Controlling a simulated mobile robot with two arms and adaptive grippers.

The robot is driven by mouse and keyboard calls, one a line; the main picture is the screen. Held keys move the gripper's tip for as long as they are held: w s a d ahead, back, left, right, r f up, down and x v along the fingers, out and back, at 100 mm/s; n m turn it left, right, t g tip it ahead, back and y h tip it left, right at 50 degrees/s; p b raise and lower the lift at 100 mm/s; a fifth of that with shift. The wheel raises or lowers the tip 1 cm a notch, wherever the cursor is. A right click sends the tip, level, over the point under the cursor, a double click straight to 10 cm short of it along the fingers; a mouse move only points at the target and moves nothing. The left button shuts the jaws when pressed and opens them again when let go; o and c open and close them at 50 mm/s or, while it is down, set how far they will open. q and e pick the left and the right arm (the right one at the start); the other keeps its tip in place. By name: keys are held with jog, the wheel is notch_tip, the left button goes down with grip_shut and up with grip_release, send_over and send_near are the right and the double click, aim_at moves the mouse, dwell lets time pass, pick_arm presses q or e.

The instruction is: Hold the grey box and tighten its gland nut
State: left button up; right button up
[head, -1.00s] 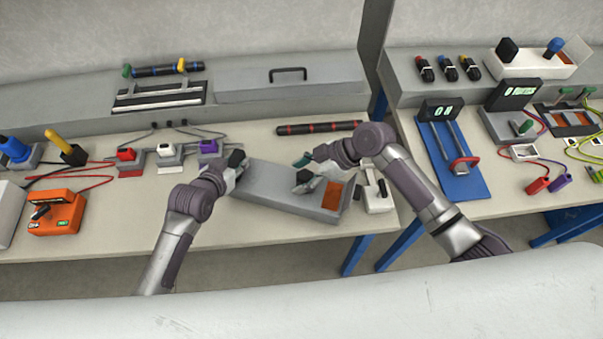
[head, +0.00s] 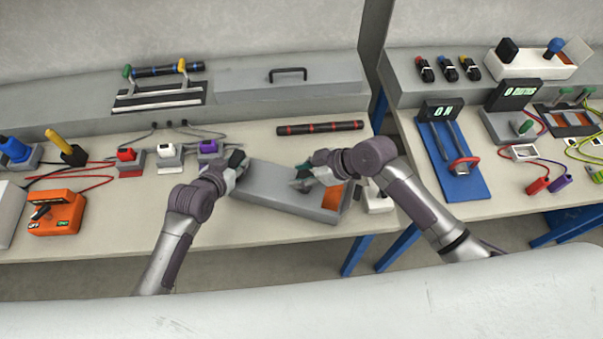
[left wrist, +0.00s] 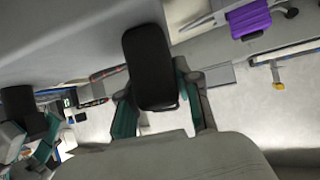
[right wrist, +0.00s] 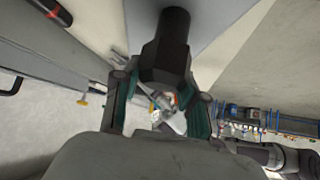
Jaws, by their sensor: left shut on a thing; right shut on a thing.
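The grey box (head: 275,192) lies on the left bench, turned at an angle, with an orange-lined opening near its right end. My left gripper (head: 236,170) is at the box's left end, shut on its black rounded grip (left wrist: 150,65). My right gripper (head: 304,174) is over the middle of the box, shut on a dark faceted piece that looks like the gland nut (right wrist: 170,45). The fingers hide part of the nut in the head view. The box's grey surface also shows in the left wrist view (left wrist: 60,30).
A black rod with red bands (head: 320,127) lies behind the box. A white block (head: 377,199) stands close to its right end. Coloured plugs, including a purple one (head: 208,147), and an orange unit (head: 56,213) are to the left. A gap separates the two benches.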

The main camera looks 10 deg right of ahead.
jog(key=m+t+h, duration=0.1)
jog(key=m, duration=0.1)
jog(key=m+t+h, duration=0.1)
jog(key=m+t, duration=0.1)
jog(key=m, duration=0.1)
jog(key=shift+w+m+h, duration=0.1)
jog(key=shift+m+h, duration=0.2)
jog(key=m+t+h, duration=0.1)
jog(key=m, duration=0.1)
jog(key=m+t+h, duration=0.1)
jog(key=m+h, duration=0.1)
jog(key=shift+w+d+m, duration=0.1)
jog(key=shift+d+m, duration=0.1)
jog(key=shift+m, duration=0.2)
jog(key=shift+d+h, duration=0.1)
jog(key=shift+h, duration=0.2)
jog(key=o, duration=1.2)
jog(key=shift+c, duration=0.2)
jog(key=v, duration=1.2)
jog(key=shift+f, duration=0.1)
